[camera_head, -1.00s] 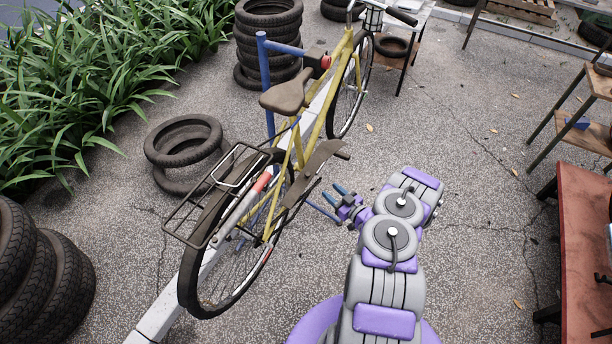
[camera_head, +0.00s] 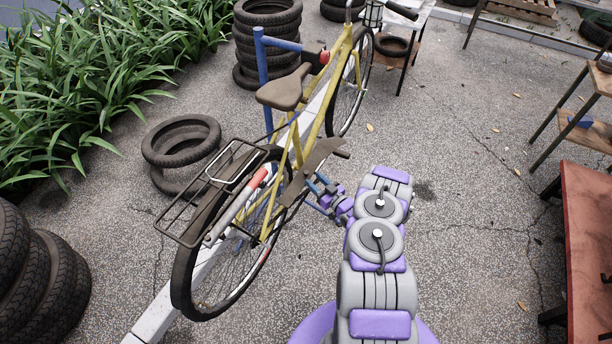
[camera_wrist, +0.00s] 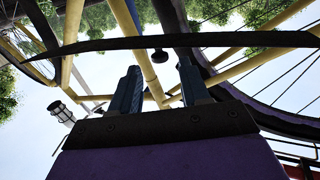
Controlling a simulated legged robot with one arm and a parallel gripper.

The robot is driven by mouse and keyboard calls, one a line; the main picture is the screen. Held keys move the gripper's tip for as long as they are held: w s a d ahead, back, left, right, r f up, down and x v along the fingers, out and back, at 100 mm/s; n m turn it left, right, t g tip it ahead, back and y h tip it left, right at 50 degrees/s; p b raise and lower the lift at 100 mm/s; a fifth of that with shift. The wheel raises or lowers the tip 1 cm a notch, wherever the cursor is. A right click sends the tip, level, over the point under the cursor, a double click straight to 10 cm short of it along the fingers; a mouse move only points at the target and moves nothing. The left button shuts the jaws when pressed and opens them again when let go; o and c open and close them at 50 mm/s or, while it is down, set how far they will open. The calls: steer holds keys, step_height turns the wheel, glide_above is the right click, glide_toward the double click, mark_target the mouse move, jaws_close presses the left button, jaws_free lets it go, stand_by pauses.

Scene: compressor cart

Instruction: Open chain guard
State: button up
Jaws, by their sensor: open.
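The chain guard (camera_head: 313,163) is a long dark brown panel on the near side of the yellow bicycle (camera_head: 296,146), beside the rear wheel. My gripper (camera_head: 318,186) is just below and beside the guard, its fingers pointing at the bicycle. In the wrist view, my gripper (camera_wrist: 160,88) has its two blue-grey fingers apart with nothing between them. A dark curved band, likely the guard's edge (camera_wrist: 100,44), crosses above the fingers. A small dark knob (camera_wrist: 159,56) shows between and beyond the fingertips. I cannot tell whether the fingers touch the guard.
The bicycle stands along a pale beam (camera_head: 160,318) and a blue post (camera_head: 263,85). The rear wheel (camera_head: 185,275) and rack (camera_head: 205,200) are left of my arm. Loose tires (camera_head: 182,140) lie behind. A red table (camera_head: 585,250) stands at right. Pavement between is clear.

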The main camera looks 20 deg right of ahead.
mark_target(309, 174)
steer(key=b+x, duration=0.1)
steer(key=x, duration=0.3)
steer(key=shift+w+d+f, duration=0.1)
steer(key=shift+w, duration=0.1)
steer(key=shift+w+a, duration=0.45)
steer(key=shift+w, duration=0.25)
steer(key=shift+d, duration=0.1)
steer(key=shift+d, duration=0.1)
steer(key=shift+c, duration=1.4)
jaws_close()
